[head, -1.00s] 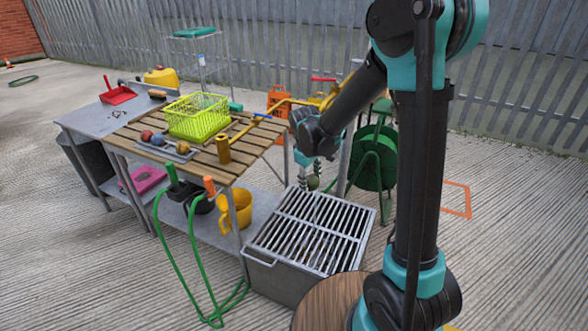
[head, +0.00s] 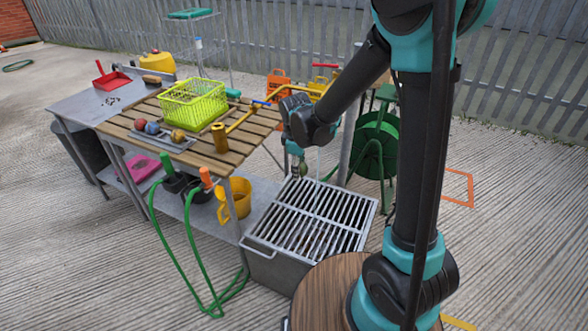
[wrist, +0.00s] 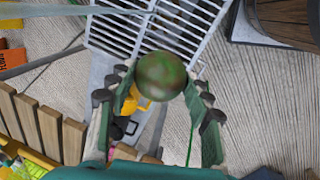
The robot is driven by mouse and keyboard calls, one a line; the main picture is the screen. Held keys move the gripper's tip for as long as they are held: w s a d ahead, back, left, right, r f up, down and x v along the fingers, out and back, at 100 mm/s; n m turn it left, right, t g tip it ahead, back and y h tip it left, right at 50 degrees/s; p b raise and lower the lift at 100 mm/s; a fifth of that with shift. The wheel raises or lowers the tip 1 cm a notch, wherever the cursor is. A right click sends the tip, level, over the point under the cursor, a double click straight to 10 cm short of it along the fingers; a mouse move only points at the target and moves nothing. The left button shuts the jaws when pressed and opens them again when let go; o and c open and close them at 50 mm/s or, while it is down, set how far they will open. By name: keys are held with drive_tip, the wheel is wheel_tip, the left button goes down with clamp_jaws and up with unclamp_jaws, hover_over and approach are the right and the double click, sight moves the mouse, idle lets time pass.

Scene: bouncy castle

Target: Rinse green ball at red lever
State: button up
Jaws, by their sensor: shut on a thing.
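The green ball (wrist: 161,76) has brownish-red smudges and sits between the fingertips of my gripper in the wrist view. My gripper (head: 299,170) is shut on it, in the air above the back left part of the grated basin (head: 262,246). The red lever (head: 325,66) is at the top of the pipework behind my arm. My forearm hides part of the pipes and the spout. A thin pale vertical streak, apparently water, falls to the grate just right of my gripper, apart from the ball.
Left of the basin is a slatted wooden table (head: 204,160) with a lime basket (head: 193,104) and several balls in a grey tray (head: 160,138). A green hose reel (head: 375,150) stands behind the basin.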

drive_tip(key=w+d+f, duration=0.2)
drive_tip(key=w+d, duration=0.4)
drive_tip(key=w, duration=0.1)
drive_tip(key=shift+w, duration=0.2)
idle(0.4)
idle(0.4)
drive_tip(key=shift+s+d, duration=0.1)
drive_tip(key=shift+s+d, duration=0.3)
drive_tip(key=shift+d, duration=0.05)
drive_tip(key=shift+w+a, duration=0.1)
idle(0.3)
drive_tip(key=shift+w+a, duration=0.3)
drive_tip(key=shift+a, duration=0.05)
